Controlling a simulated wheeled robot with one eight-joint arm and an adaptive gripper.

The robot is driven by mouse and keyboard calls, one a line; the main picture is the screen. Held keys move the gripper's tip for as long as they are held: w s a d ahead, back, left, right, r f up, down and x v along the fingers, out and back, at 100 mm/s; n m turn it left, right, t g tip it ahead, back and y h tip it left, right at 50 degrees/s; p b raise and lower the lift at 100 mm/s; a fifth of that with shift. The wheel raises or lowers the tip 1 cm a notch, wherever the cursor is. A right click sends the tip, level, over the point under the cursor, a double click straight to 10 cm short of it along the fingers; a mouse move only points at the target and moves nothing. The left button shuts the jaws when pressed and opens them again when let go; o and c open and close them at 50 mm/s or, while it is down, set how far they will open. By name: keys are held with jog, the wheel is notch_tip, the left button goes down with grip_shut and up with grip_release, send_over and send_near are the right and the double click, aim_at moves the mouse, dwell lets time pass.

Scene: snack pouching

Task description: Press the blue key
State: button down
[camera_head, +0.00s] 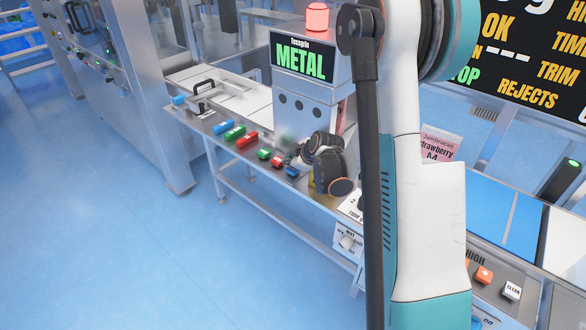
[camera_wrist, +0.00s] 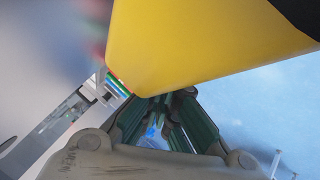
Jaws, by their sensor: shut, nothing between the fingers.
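A blue key (camera_head: 292,172) sits at the near end of a row of coloured keys along the conveyor's front edge. Another blue piece (camera_head: 178,99) is at the far end, and a third (camera_head: 221,126) lies beside a green one. My gripper (camera_head: 290,158) is just above the near blue key, apparently shut and empty; I cannot tell whether it touches. In the wrist view the dark green fingers (camera_wrist: 165,122) close together, with a small blue patch (camera_wrist: 151,133) showing past them. The fingertips are partly hidden.
The machine's screen (camera_head: 301,58) reads METAL, under a lit red beacon (camera_head: 317,17). Red (camera_head: 247,140) and green (camera_head: 234,133) keys are close by. A large yellow surface (camera_wrist: 205,45) fills the upper wrist view. Blue floor is open at left.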

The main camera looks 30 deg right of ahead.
aim_at(291, 168)
jog(key=shift+s+a+f, duration=0.15)
jog(key=shift+s+f, duration=0.1)
jog(key=shift+f, duration=0.45)
dwell(0.8)
jog(key=shift+w+r+p, duration=0.2)
jog(key=shift+r+p, duration=0.1)
jog(key=shift+r, duration=0.25)
jog(key=shift+w+r, duration=0.25)
jog(key=shift+d+r, duration=0.15)
jog(key=shift+d, duration=0.05)
jog(key=shift+r+p, duration=1.85)
jog(key=shift+r, duration=0.7)
jog(key=shift+f, duration=0.1)
